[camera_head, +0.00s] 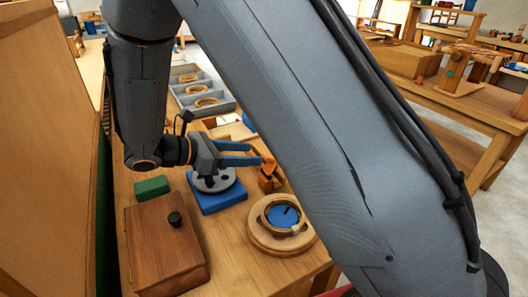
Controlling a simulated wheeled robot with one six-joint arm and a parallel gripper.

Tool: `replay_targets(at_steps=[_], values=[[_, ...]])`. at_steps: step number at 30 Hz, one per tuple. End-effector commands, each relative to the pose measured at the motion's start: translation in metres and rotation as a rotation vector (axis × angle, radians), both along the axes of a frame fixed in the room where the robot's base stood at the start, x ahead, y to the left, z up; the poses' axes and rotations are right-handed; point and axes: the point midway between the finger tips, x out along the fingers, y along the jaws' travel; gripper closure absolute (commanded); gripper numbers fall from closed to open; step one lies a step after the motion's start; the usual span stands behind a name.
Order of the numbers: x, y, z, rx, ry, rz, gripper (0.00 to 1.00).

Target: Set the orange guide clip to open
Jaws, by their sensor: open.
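The orange guide clip (269,177) stands on the wooden bench, right of the middle of the picture. It is partly hidden by my arm at its right side, and I cannot tell its setting. My gripper (255,154) is open, with two blue fingers pointing right. The fingertips are just above and behind the clip in the picture. I see nothing between the fingers, and I cannot tell whether they touch the clip.
A blue block with a grey disc (222,197) sits below my gripper. A round wooden fixture with a blue centre (283,217), a wooden box with a black knob (165,243) and a green block (152,187) stand nearby. A grey tray with rings (211,113) lies behind. A wooden panel (45,120) rises at left.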

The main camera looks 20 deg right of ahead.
Motion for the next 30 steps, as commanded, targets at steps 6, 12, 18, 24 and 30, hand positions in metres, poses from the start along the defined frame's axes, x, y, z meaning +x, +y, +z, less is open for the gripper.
replay_targets(at_steps=[6, 12, 18, 24, 30], values=[[0.005, -0.031, -0.013, -0.001, 0.003, -0.001, 0.55], [0.009, -0.052, -0.022, 0.002, 0.001, -0.003, 0.55], [0.011, -0.059, -0.025, 0.003, 0.001, -0.003, 0.55], [0.011, -0.059, -0.025, 0.004, 0.000, -0.004, 0.58], [0.011, -0.059, -0.025, 0.004, 0.000, -0.005, 0.92]])
